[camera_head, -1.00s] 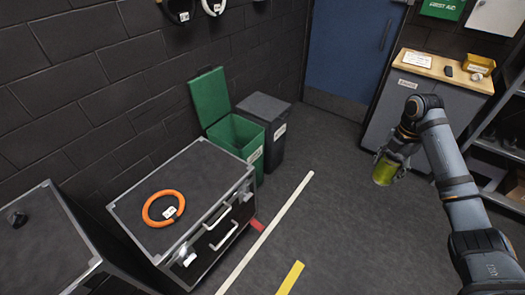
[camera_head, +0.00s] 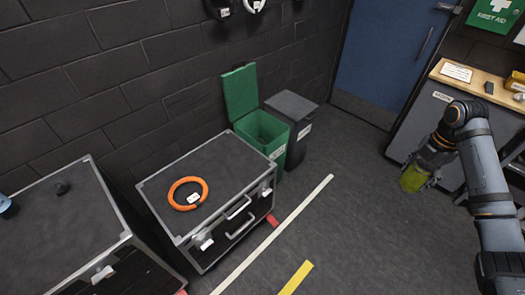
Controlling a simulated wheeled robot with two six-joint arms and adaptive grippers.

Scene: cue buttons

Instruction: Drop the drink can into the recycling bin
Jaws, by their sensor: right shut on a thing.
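My right gripper (camera_head: 424,165) is shut on a yellow-green drink can (camera_head: 413,179) and holds it above the floor at the right. The can hangs below the fingers, slightly tilted. A green bin (camera_head: 262,133) with its lid (camera_head: 240,92) raised against the wall stands left of the can, well apart from it. The bin has a white label on its front, too small to read. Its bottom inside is hidden. My left gripper is not in view.
A dark grey lidded bin (camera_head: 292,107) stands right beside the green one. A black case (camera_head: 222,165) with an orange ring (camera_head: 188,193) on top stands in front of the bins. Another case (camera_head: 60,235) is at left. A cabinet (camera_head: 435,112) stands behind my right arm. The middle floor is clear.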

